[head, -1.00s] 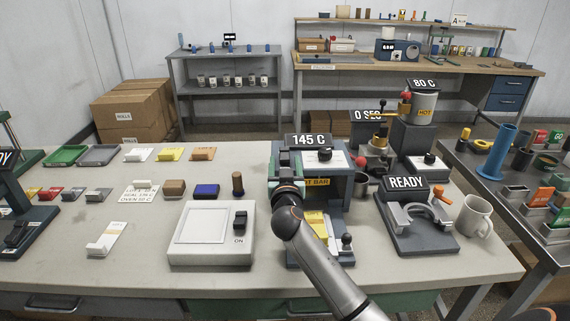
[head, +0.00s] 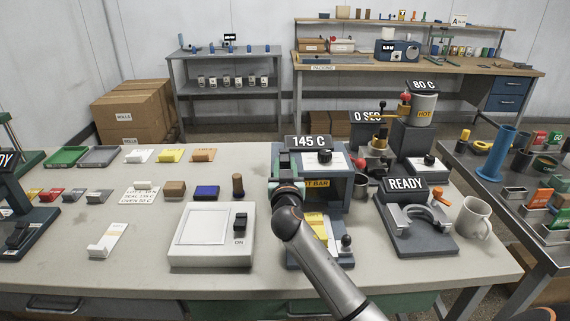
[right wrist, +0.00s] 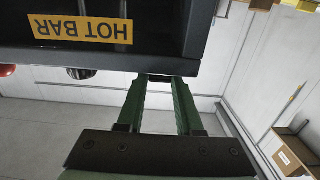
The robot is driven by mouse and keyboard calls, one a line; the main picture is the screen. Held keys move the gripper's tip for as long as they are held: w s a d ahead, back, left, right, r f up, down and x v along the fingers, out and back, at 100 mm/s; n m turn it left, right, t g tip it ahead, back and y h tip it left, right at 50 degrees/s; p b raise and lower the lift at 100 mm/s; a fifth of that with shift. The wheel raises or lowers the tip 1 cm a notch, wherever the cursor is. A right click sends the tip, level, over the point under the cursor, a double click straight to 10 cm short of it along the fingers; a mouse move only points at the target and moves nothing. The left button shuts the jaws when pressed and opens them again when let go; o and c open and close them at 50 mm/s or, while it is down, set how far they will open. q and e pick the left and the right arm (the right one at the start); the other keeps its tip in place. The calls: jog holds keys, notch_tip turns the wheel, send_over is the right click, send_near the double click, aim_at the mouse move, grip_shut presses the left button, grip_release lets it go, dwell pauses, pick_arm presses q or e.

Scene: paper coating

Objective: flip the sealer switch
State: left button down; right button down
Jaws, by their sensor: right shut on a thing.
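The sealer (head: 360,190) is a dark blue-grey machine with a "145 C" display on top and a yellow "HOT BAR" label. The label shows upside down in the right wrist view (right wrist: 80,28). My right gripper (head: 284,160) is at the sealer's left side. In the right wrist view, my right gripper's green fingers (right wrist: 160,82) reach the sealer's edge and are shut on a small dark piece, apparently the sealer switch (right wrist: 160,77). The switch is mostly hidden by the fingers, so its position cannot be told. My left gripper is not in view.
A white box with a black ON switch (head: 210,257) stands left of my right arm. A "READY" stand (head: 425,245) and a white mug (head: 475,217) are on the right. Small blocks and trays lie at left. The front left tabletop has free room.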

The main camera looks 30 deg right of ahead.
jog(key=shift+w+d+r+g+y+p, duration=0.15)
jog(key=shift+r+g+y+p, duration=0.8)
jog(key=shift+p, duration=2.85)
jog(key=shift+f+g, duration=0.1)
jog(key=shift+g, duration=0.65)
jog(key=shift+w+g+y, duration=0.1)
jog(key=shift+g+y, duration=0.15)
jog(key=shift+g, duration=0.15)
jog(key=shift+f, duration=0.1)
jog(key=c, duration=0.6)
grip_release()
jog(key=shift+o, duration=0.2)
